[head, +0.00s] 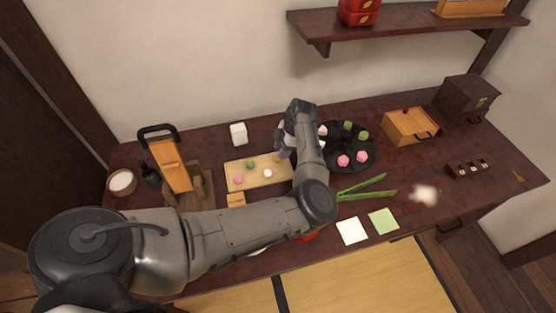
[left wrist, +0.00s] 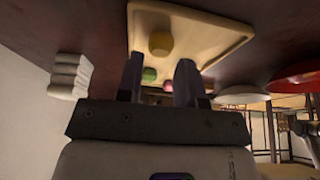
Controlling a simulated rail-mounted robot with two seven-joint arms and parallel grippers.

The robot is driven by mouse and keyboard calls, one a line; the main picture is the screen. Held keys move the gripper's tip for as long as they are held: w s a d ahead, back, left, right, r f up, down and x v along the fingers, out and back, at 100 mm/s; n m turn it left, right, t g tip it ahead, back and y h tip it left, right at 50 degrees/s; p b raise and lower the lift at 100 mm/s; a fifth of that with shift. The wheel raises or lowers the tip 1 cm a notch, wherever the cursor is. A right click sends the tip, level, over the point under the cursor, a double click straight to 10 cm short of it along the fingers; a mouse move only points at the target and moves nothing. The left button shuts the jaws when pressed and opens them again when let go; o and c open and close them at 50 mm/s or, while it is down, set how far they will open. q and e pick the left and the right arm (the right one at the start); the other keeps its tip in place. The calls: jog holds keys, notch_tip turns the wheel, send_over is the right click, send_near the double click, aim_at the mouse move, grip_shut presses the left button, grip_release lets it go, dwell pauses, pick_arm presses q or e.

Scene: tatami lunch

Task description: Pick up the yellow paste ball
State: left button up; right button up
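The yellow paste ball (left wrist: 160,43) sits on the light wooden board (left wrist: 205,22) in the left wrist view. In the head view the board (head: 235,167) shows, but I cannot make out the yellow ball; my left gripper and arm cover that end. My left gripper (head: 283,153) is over the board's right end, fingers down. In the left wrist view its two fingers (left wrist: 160,82) are apart with nothing held between them. A green ball (left wrist: 150,75) and a pink ball (left wrist: 168,86) show beyond, between the fingers. My right gripper is not in view.
A black round plate (head: 348,167) with several sweets stands right of my arm. A wooden stand (head: 172,170) is to the left.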

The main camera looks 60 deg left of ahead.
pick_arm(q)
jog(key=x, duration=0.3)
jog(key=c, duration=0.5)
jog(key=shift+r, duration=0.1)
jog(key=shift+c, duration=0.2)
